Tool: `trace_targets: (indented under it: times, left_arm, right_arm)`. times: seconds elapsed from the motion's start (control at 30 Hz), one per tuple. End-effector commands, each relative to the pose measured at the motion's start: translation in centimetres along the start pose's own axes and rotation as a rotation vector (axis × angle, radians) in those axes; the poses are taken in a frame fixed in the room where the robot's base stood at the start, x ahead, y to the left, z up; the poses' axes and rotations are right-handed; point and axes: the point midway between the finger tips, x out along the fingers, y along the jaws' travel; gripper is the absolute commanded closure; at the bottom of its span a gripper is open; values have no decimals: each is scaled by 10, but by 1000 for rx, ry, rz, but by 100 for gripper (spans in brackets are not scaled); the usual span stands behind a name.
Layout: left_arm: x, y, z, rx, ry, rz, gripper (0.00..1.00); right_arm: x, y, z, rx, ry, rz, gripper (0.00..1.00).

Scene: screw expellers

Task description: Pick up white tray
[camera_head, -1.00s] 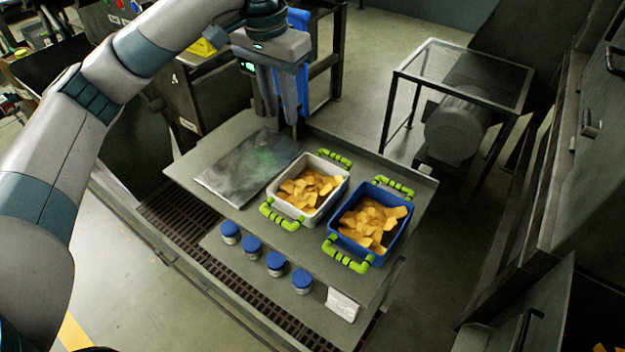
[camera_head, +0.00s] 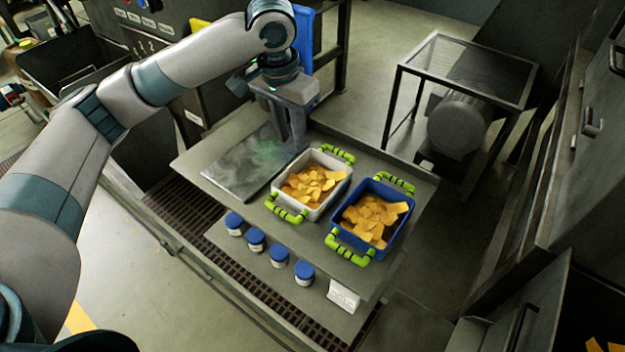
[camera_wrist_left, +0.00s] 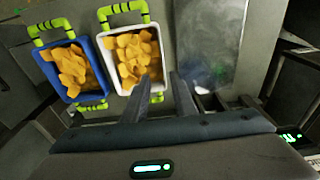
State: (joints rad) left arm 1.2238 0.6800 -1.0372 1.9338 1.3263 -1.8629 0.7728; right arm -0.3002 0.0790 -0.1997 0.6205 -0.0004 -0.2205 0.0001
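The white tray (camera_head: 313,207), filled with yellow chips, stands on the grey table. It has green handles on its near side (camera_head: 286,209) and far side (camera_head: 339,154). My left gripper (camera_head: 298,148) is by the tray's far left corner, pointing down. In the left wrist view, its two fingers (camera_wrist_left: 161,78) are apart with nothing held between them. The white tray (camera_wrist_left: 111,60) lies just left of the fingers there. A piece of its handle (camera_wrist_left: 157,97) shows between the fingers, partly hidden. My right gripper is not in view.
A blue tray (camera_head: 335,226) with yellow chips stands right beside the white one. A flat grey plate (camera_head: 238,172) lies to the left. Several blue-lidded jars (camera_head: 255,239) and a white card (camera_head: 344,296) are in front. A metal-framed stand (camera_head: 462,68) is behind right.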

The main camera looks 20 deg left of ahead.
Motion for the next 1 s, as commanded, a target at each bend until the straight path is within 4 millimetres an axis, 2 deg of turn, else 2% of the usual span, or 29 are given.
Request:
trace_targets:
  times: [0.1, 0.3, 0.77, 1.0]
  left_arm:
    - [19, -1, 1, -2, -4, -1, 75]
    - [38, -1, 1, -1, -1, -1, 75]
    - [42, -2, 2, -2, -1, -1, 75]
    - [64, -8, 10, -3, -3, -1, 75]
  right_arm:
    - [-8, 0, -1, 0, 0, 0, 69]
    - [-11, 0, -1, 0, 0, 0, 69]
    - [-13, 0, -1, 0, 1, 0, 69]
    - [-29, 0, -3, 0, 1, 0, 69]
